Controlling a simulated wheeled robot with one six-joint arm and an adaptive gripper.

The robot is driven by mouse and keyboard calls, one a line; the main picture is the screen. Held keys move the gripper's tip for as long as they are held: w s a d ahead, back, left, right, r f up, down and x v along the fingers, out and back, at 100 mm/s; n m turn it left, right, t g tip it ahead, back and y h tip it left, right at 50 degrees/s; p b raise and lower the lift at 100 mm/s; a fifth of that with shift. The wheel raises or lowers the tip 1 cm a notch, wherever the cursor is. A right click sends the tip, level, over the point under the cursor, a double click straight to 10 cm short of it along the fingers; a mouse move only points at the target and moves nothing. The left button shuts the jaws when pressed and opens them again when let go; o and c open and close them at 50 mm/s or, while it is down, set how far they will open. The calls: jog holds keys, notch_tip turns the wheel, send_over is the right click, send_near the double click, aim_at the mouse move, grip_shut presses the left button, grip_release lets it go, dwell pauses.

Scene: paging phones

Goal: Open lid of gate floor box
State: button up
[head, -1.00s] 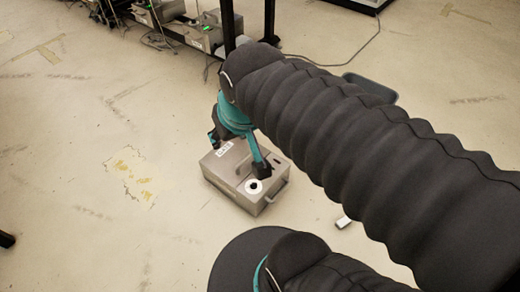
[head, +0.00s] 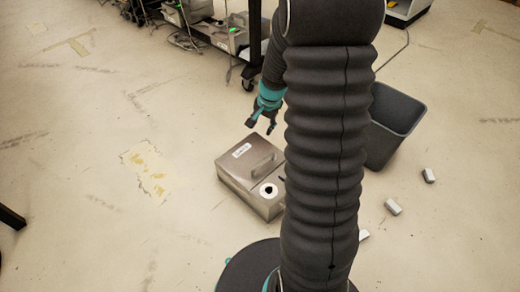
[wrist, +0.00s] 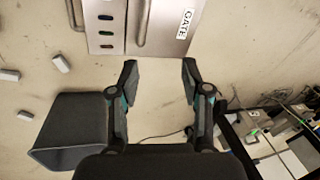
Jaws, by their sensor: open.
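The gate floor box (head: 237,171) is a grey metal box on the floor, with a white label, a bar handle (head: 263,165) on top and a round white-ringed opening at its near corner. Its lid looks shut. In the wrist view the box (wrist: 114,12) shows at the top edge, with the GATE label, the handle (wrist: 143,22) and several coloured slots; the rest is cut off. My gripper (head: 260,127) is open and empty, just beyond the box in the head view and apart from it. Its two fingers also show in the wrist view (wrist: 158,72).
A grey bin (head: 393,125) stands right of my arm, with small white blocks (head: 393,207) on the floor nearby. A dark wheeled rack (head: 250,50) with more boxes and cables stands behind. The floor left of the box is clear.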

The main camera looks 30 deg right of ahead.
aim_at(266, 159)
jog(key=w+d+f+m+b, duration=0.1)
jog(key=f, duration=0.7)
jog(key=w+d+f+m+b, duration=0.1)
jog(key=f, duration=0.7)
jog(key=w+d+f+b, duration=0.1)
jog(key=w+d+f, duration=0.1)
jog(key=f, duration=0.6)
jog(key=shift+f+m+g, duration=0.2)
jog(key=shift+m+g, duration=0.2)
grip_shut()
